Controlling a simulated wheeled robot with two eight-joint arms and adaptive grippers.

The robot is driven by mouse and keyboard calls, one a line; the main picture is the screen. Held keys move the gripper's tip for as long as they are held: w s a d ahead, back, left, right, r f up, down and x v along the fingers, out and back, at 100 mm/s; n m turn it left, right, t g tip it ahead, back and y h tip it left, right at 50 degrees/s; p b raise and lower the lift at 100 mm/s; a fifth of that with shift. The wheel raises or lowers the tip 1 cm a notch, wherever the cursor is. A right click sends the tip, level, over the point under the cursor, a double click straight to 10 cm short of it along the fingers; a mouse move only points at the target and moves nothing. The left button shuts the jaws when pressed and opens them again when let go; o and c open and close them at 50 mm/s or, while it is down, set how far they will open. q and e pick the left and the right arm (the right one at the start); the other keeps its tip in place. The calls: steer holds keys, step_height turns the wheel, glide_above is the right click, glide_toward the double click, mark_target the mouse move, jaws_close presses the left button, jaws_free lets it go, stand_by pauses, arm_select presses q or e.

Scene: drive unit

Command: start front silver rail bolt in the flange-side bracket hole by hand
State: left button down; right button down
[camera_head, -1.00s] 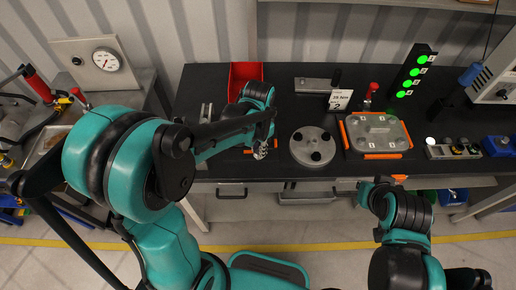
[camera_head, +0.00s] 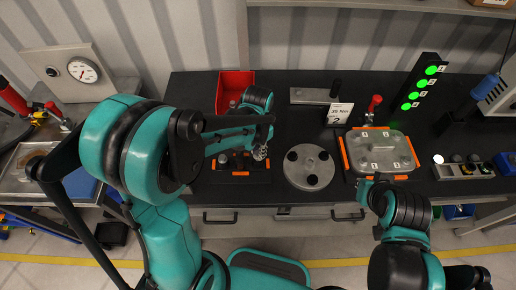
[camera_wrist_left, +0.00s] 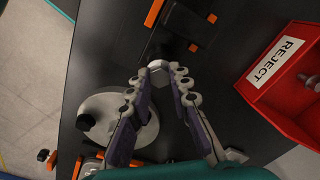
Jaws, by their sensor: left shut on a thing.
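My left gripper (camera_head: 260,153) is low over the bench, beside a dark fixture with orange pads (camera_head: 240,172). In the left wrist view my left gripper (camera_wrist_left: 158,70) is shut on a small silver hexagonal part (camera_wrist_left: 157,65), which looks like the bolt's head. Its shank is hidden or lost against the dark surface. The dark orange-edged fixture (camera_wrist_left: 187,25) is just beyond the fingertips there. I cannot make out the bracket hole or tell whether the bolt is in it. My right arm shows at the lower right in the head view; its fingers are not visible.
A red reject bin (camera_head: 236,84) stands behind the left gripper, with silver parts in it. A round grey plate with black spots (camera_head: 309,168) lies to the right. Beyond it is a grey orange-edged tray (camera_head: 380,152) with numbered spots. Bare black bench lies between.

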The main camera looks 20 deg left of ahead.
arm_select(q)
steer(key=shift+w+f, duration=0.2)
steer(key=shift+f, duration=0.4)
steer(key=m, duration=0.2)
steer(key=shift+s+r+m, duration=0.1)
steer(key=shift+r+m, duration=0.05)
steer(key=shift+m, duration=0.25)
steer(key=m+p, duration=0.1)
steer(key=m, duration=0.4)
steer(key=shift+m+b, duration=0.3)
steer(key=shift+m, duration=1.3)
steer(key=c, duration=1.4)
jaws_free()
